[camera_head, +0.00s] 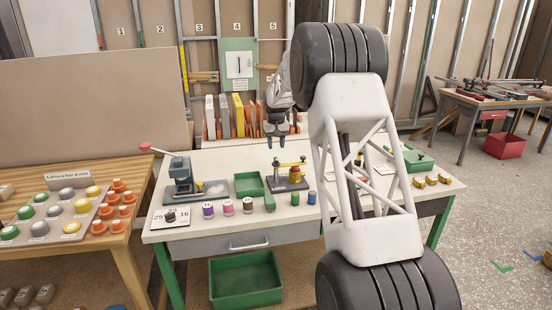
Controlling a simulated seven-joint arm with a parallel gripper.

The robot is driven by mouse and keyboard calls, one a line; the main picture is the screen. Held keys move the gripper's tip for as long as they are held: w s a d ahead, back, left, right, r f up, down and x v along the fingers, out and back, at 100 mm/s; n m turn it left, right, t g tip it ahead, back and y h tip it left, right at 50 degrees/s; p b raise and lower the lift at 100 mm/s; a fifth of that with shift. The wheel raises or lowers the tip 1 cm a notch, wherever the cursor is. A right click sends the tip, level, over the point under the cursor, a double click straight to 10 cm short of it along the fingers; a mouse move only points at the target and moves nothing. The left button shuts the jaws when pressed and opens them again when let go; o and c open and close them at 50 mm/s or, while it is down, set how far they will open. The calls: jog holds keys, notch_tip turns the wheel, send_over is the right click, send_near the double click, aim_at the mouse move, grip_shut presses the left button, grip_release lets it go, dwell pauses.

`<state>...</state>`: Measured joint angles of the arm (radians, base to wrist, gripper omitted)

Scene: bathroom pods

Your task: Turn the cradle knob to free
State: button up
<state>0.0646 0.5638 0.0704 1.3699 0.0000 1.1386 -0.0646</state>
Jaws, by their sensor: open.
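My gripper (276,146) hangs fingers-down above the back of the white table, open and empty, behind and above a small device with a brass-coloured part (293,173). I cannot make out which part is the cradle knob, and no "free" mark is readable. A dark round knob (170,216) sits on a white plate (160,224) marked 25, 20 and 16 at the table's front left. A green wall panel (227,47) carries a white square with a black upright mark (239,65). My gripper is apart from all of these. My arm hides part of the table's right side.
A press with a red-tipped lever (180,170), a green tray (249,184) and several coloured spools (228,207) stand on the white table (310,226). Upright boards (238,116) stand in a rack behind. A wooden table (90,178) with coloured knobs is at left.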

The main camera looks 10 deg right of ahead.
aim_at(276, 159)
jog(key=shift+f, duration=3.2)
grip_shut()
